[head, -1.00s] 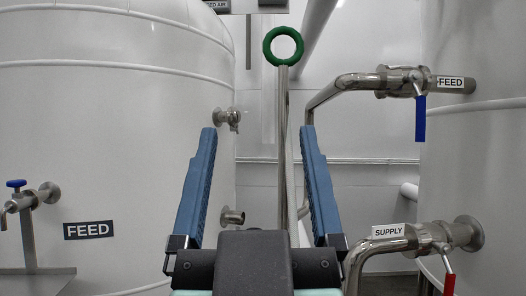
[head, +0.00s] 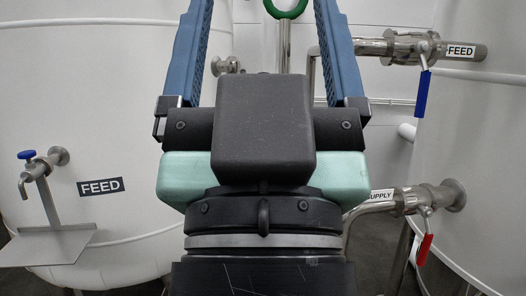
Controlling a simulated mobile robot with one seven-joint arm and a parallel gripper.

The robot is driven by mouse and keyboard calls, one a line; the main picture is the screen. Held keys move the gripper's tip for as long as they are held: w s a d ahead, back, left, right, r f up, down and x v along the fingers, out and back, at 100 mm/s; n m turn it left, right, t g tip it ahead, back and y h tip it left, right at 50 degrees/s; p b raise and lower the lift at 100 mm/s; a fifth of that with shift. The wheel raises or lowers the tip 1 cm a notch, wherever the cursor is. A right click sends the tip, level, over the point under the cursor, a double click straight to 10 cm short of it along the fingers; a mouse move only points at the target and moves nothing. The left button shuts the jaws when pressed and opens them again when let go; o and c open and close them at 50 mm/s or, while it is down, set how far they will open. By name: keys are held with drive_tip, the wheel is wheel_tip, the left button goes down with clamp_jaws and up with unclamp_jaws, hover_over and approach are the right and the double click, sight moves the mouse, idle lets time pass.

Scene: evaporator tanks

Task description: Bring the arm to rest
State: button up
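My gripper (head: 262,45) fills the middle of the head view. Its two blue fingers stand wide apart and point upward and away, and their tips are cut off by the top edge. Nothing shows held between the fingers. The dark wrist and pale green gripper body stand below them and hide part of the pipework behind.
White tanks stand at left (head: 90,100) and right (head: 480,180). A tap (head: 38,172) with a blue handle is at left above a metal shelf (head: 45,245). At right are the blue-handled FEED valve (head: 422,90) and red-handled SUPPLY valve (head: 426,235). A green ring (head: 286,13) shows between the fingers.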

wheel_tip(320, 180, up, 36)
drive_tip(key=p, duration=3.3)
drive_tip(key=shift+p, duration=0.35)
